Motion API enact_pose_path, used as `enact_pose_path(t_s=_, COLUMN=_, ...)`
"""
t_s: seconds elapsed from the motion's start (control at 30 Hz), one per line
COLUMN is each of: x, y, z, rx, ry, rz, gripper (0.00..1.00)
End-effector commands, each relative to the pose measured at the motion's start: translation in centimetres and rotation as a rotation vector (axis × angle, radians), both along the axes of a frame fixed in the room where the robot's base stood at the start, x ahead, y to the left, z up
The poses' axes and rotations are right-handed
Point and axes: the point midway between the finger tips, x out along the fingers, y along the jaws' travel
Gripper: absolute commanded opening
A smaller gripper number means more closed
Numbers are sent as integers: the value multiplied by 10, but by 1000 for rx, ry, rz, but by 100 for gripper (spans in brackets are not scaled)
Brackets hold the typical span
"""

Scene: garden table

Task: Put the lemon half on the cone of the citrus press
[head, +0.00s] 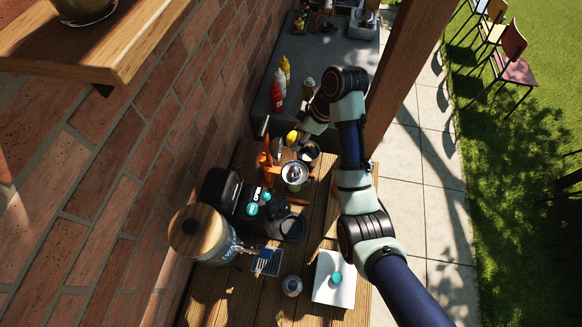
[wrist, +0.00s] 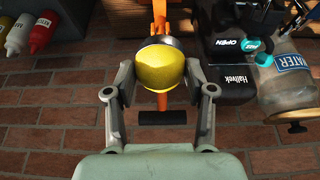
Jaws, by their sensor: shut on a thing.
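The lemon half (wrist: 160,72) is yellow and sits between the two fingers of my gripper (wrist: 160,84) in the wrist view, with its rounded peel toward the camera. My gripper is shut on it. In the head view the lemon half (head: 292,137) shows as a small yellow spot at the tip of my gripper (head: 298,138). The citrus press (head: 268,160) is orange, beside the wall, close to the lemon half. In the wrist view the press (wrist: 159,14) shows behind the lemon half, with a dark handle bar below. Its cone is hidden, so I cannot tell whether the lemon touches it.
A black boxy machine (head: 222,185), a water dispenser (head: 198,232) and a metal-topped vessel (head: 295,173) crowd the wooden table. A red bottle (head: 277,97) and other squeeze bottles stand on the grey counter. The brick wall (head: 130,150) closes the left side. A white board (head: 334,278) lies in front.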

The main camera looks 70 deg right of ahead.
Motion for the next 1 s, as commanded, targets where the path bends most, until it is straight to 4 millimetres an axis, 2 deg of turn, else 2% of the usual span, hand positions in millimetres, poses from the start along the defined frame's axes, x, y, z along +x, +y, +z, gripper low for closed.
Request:
enact_pose_path(t_s=0.03, x=0, y=0, z=-23, rx=1, ry=0, rz=-1, gripper=20)
enact_pose_path(t_s=0.1, x=0, y=0, z=-45, rx=0, ry=0, rz=-1, gripper=20)
enact_pose_path(t_s=0.3, x=0, y=0, z=-100, rx=1, ry=0, rz=-2, gripper=20)
enact_pose_path(t_s=0.33, x=0, y=1, z=-101, rx=3, ry=2, rz=-3, gripper=20)
enact_pose_path(t_s=0.5, x=0, y=1, z=-137, rx=3, ry=2, rz=-4, gripper=20)
enact_pose_path(t_s=0.6, x=0, y=0, z=-147, rx=1, ry=0, rz=-3, gripper=20)
enact_pose_path(t_s=0.77, x=0, y=0, z=-153, rx=0, ry=0, rz=-3, gripper=20)
enact_pose_path(t_s=1.0, x=0, y=0, z=-191, rx=1, ry=1, rz=-4, gripper=20)
